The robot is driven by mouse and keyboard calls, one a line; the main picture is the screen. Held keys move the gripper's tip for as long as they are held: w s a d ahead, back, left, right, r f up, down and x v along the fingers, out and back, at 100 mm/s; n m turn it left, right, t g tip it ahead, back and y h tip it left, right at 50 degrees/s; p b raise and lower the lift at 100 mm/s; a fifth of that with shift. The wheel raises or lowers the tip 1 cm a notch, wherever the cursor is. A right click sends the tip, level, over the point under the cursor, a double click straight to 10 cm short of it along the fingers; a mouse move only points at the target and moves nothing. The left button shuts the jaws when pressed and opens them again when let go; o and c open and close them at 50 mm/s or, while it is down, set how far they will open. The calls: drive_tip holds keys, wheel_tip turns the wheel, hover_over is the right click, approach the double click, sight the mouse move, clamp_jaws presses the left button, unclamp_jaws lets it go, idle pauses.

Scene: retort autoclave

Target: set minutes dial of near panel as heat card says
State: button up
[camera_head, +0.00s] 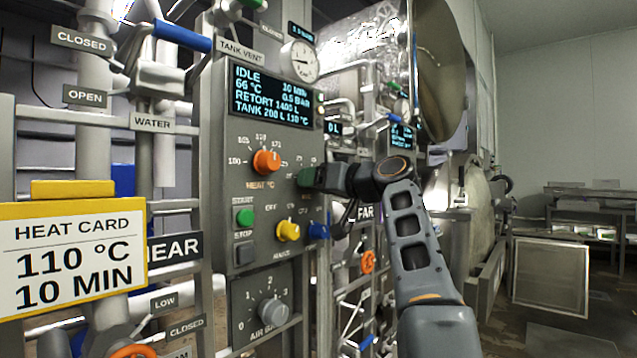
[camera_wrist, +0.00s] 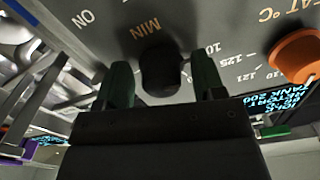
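The heat card (camera_head: 75,258) at the left of the head view reads 110 °C and 10 MIN. The near panel (camera_head: 222,185) stands beside it. Its screen (camera_head: 270,97) shows IDLE, 66 °C and what looks like 10 Min. The minutes dial (camera_wrist: 160,72) is a dark knob marked MIN in the wrist view. My gripper (camera_wrist: 163,80) has its two green fingers on either side of this dial, with a gap visible on each side. In the head view my gripper (camera_head: 312,178) is at the panel's right edge and hides the dial.
The orange heat dial (camera_head: 267,161) is left of my gripper and also shows in the wrist view (camera_wrist: 297,56). Green start button (camera_head: 244,217), yellow knob (camera_head: 288,231) and blue knob (camera_head: 318,232) sit below. Another panel marked FAR (camera_head: 366,213) is behind my arm.

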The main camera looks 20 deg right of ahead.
drive_tip(key=b+v, duration=0.2)
drive_tip(key=v, duration=1.2)
drive_tip(key=shift+w+a, duration=0.1)
idle(0.3)
